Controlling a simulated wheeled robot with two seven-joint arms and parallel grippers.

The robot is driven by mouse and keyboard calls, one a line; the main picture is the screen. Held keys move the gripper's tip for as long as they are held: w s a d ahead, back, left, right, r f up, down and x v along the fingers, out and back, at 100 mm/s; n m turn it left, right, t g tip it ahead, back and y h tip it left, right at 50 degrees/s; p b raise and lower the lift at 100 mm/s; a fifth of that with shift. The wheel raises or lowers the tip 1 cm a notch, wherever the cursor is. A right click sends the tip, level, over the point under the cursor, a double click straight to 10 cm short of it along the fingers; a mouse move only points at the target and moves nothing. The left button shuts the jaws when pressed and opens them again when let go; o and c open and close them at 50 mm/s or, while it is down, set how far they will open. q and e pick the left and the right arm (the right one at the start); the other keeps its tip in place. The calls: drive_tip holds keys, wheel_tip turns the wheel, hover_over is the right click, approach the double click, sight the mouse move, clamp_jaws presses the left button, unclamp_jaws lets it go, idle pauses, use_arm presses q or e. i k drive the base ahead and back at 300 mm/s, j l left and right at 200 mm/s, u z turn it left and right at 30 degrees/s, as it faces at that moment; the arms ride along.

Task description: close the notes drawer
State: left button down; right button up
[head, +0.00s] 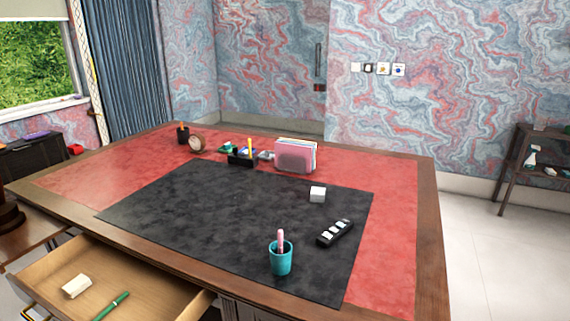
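An open wooden drawer (151,277) juts out from the desk's front at the lower left of the head view. It holds a cream-coloured block (76,286) and a green pen (112,306). Its near end is cut off by the bottom of the picture. No label shows, so I cannot tell if it is the notes drawer. Neither of my grippers is in view.
The desk (428,230) has a red top and a black mat (225,215). A teal cup (281,259) with a pink pen, a dark remote-like object (335,233) and a white cube (318,193) stand near the right. A letter holder (294,158) stands behind.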

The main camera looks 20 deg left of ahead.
sight(156, 293)
drive_tip(key=u, duration=2.25)
